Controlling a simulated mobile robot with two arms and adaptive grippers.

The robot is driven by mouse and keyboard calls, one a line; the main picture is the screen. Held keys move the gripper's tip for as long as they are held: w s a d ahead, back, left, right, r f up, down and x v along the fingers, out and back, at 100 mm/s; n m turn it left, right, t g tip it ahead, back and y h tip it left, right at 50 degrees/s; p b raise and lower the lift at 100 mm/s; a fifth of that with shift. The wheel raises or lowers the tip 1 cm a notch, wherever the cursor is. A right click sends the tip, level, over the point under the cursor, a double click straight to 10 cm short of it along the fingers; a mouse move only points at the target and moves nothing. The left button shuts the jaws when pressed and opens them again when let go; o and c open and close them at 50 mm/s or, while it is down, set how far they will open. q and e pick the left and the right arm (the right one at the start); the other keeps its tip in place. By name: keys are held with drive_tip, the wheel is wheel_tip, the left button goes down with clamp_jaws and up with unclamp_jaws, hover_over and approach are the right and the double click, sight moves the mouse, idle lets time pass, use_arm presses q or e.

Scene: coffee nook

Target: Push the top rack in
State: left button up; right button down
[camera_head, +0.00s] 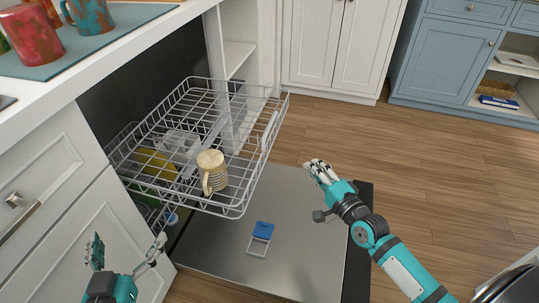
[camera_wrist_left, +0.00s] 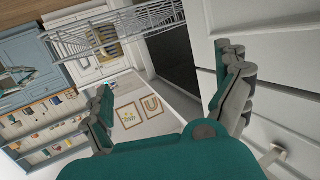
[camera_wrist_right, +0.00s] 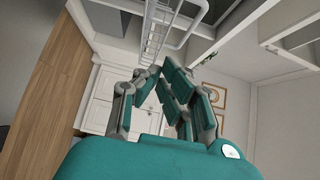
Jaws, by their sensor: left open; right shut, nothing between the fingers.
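The top rack (camera_head: 240,197) is a grey wire basket pulled out of the dishwasher over its lowered door (camera_head: 215,243). A cream mug (camera_head: 211,172) stands in it. The rack also shows in the left wrist view (camera_wrist_left: 100,42) and the right wrist view (camera_wrist_right: 152,30). My right gripper (camera_head: 318,168) is shut and empty, to the right of the rack's front and apart from it in the head view. My left gripper (camera_head: 127,247) is open and empty, low at the left, in front of the white drawers and apart from the rack.
A lower rack (camera_head: 150,208) shows partly beneath the top rack. A blue-topped item (camera_head: 261,236) lies on the lowered door. Mugs stand on a blue-grey mat (camera_head: 128,28) on the counter at upper left. White drawers (camera_head: 50,150) flank the opening. The wooden floor (camera_head: 440,160) at right is clear.

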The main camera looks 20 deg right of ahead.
drive_tip(key=b, duration=0.2)
approach(273, 135)
drive_tip(key=d, duration=0.3)
use_arm(q)
wheel_tip(273, 135, up, 13)
drive_tip(key=s+d+t+h+b, duration=0.1)
drive_tip(key=s+t+h, duration=0.1)
drive_tip(key=t, duration=0.6)
drive_tip(key=shift+s+d+t+h, duration=0.2)
drive_tip(key=shift+s+t+h, duration=0.1)
drive_tip(key=shift+h, duration=0.2)
use_arm(e)
drive_tip(key=shift+w+a+r, duration=0.15)
drive_tip(key=shift+w+a, duration=0.85)
drive_tip(key=shift+w, duration=0.1)
drive_tip(key=shift+w+a+r, duration=0.15)
drive_tip(key=shift+w+a, duration=0.9)
drive_tip(key=shift+w, duration=0.1)
use_arm(q)
drive_tip(key=shift+r, duration=0.1)
